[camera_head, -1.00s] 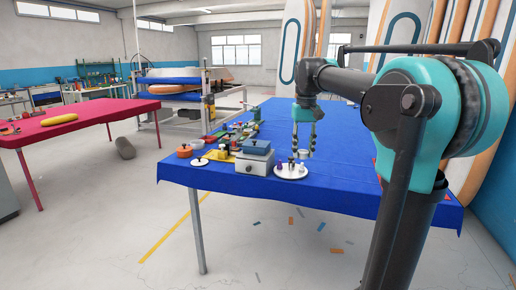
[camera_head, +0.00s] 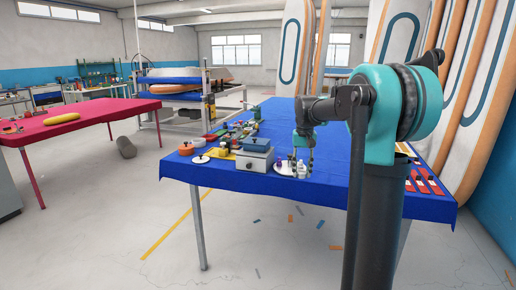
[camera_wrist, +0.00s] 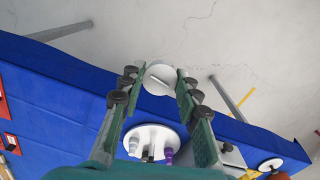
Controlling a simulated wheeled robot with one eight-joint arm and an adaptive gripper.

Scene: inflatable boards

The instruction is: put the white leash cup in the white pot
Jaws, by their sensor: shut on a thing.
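My gripper (camera_head: 303,174) is low at the near edge of the blue table, beside a round white plate. In the wrist view its fingers (camera_wrist: 160,82) are closed on a round white piece (camera_wrist: 159,77), which looks like the white leash cup. It is seen against the table edge and the floor. The white plate (camera_wrist: 136,131) holds several small items, including a purple-topped one (camera_wrist: 168,156). I cannot pick out the white pot with certainty. A white disc with a dark knob (camera_head: 200,160) lies left on the table and also shows in the wrist view (camera_wrist: 271,164).
A pale box with a blue lid (camera_head: 255,157) stands left of the plate, and an orange pot (camera_head: 186,149) stands further left. Small parts crowd the table behind them. Red strips lie on the right side. The blue cloth (camera_head: 325,150) between is mostly clear.

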